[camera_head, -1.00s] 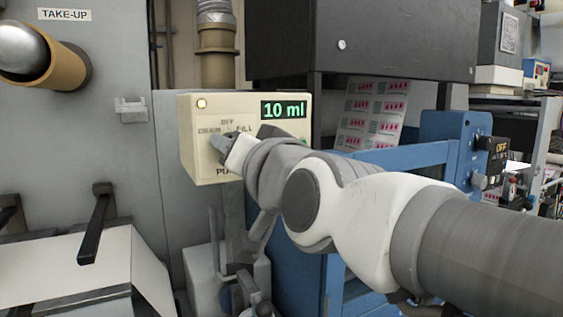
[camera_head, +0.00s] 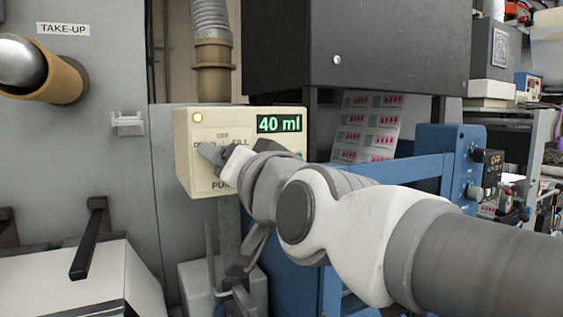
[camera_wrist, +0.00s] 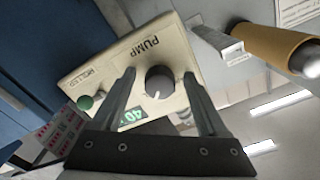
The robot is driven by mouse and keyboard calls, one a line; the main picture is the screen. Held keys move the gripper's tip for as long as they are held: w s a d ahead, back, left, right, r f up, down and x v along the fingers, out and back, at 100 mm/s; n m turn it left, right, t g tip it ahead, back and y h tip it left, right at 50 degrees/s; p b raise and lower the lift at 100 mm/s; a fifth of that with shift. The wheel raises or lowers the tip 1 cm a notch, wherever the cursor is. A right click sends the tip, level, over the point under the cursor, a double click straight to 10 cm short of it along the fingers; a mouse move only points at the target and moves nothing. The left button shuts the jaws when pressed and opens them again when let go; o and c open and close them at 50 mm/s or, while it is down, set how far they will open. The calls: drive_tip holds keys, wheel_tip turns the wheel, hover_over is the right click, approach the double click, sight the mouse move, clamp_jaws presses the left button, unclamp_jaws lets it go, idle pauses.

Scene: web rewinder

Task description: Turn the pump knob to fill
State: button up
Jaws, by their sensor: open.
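The pump box (camera_head: 186,165) is a cream box with a lit yellow lamp and a green display (camera_head: 279,123) reading "40 ml". The dark round pump knob (camera_wrist: 159,84) with a white mark lies between my fingers in that view. My gripper (camera_head: 222,160) is open at the box front, its fingers on either side of the knob. I cannot tell whether they touch it.
A green button (camera_wrist: 85,102) sits on the box beside the knob. A ribbed hose (camera_head: 212,65) rises behind the box. A black cabinet (camera_head: 370,45) and blue frame (camera_head: 400,168) stand to the right. A TAKE-UP roll core (camera_head: 62,75) projects at left.

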drive_tip(key=v, duration=1.7)
drive_tip(key=shift+d, duration=0.2)
drive_tip(key=shift+s, duration=0.1)
drive_tip(key=w+d+f+g+h+p, duration=0.4)
drive_tip(key=w+d+f+h+p, duration=0.15)
drive_tip(key=f, duration=0.35)
drive_tip(key=s+d+f+g+h+p, duration=0.3)
drive_tip(key=s+d+f+g+p, duration=0.1)
drive_tip(key=d+f, duration=0.5)
drive_tip(key=shift+s+f+g+h, duration=0.2)
drive_tip(key=shift+f+g+h, duration=0.15)
drive_tip(key=shift+f+g, duration=0.45)
